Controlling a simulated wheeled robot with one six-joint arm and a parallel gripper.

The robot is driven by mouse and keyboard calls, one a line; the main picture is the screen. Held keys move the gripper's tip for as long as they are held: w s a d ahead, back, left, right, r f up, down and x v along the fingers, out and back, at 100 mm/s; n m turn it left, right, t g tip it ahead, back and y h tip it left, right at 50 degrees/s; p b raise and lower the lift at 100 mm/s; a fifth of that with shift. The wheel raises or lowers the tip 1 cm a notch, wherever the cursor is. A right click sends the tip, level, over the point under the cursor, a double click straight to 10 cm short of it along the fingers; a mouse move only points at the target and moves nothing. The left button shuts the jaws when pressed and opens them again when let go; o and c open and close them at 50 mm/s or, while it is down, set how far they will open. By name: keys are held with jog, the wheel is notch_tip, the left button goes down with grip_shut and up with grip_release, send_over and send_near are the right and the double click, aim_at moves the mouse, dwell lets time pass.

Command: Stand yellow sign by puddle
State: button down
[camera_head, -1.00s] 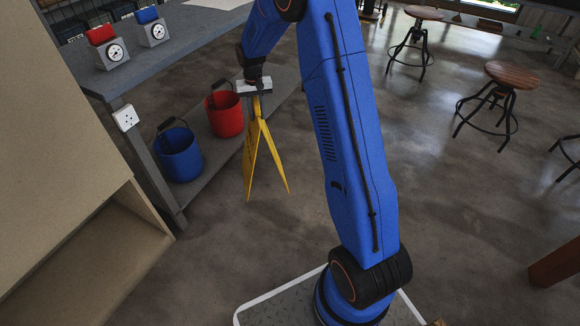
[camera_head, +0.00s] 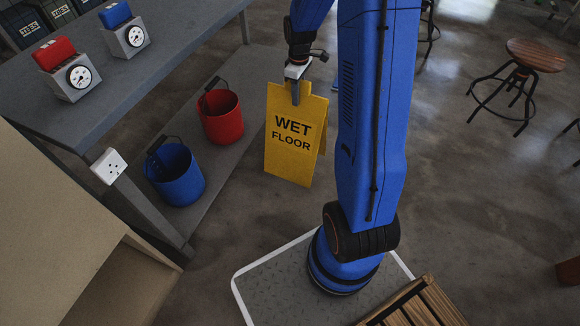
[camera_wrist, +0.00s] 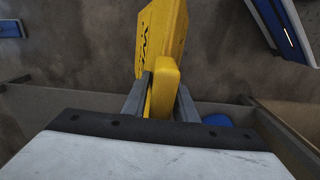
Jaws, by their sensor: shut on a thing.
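The yellow sign (camera_head: 291,152) reads "WET FLOOR" and hangs upright from my gripper (camera_head: 296,92) in the head view. My gripper is shut on its top edge. In the wrist view the sign (camera_wrist: 160,42) runs away from between the two grey fingers (camera_wrist: 161,98). The head view does not clearly show whether its feet touch the floor. No puddle can be told for sure; the floor has pale glossy patches at the upper right that may be reflections.
A grey bench (camera_head: 185,60) stands at the left, with a red bucket (camera_head: 221,117) and a blue bucket (camera_head: 175,175) on its low shelf, close to the sign. A wooden stool (camera_head: 535,55) is at the right. A slatted wooden thing (camera_head: 425,305) is at the bottom right. Floor between is clear.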

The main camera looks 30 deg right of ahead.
aim_at(296, 129)
jog(key=shift+d, duration=0.15)
jog(key=shift+f, duration=0.3)
jog(key=shift+w+f, duration=0.1)
jog(key=shift+f, duration=4.75)
jog(key=c, duration=1.4)
grip_release()
jog(key=shift+c, duration=0.2)
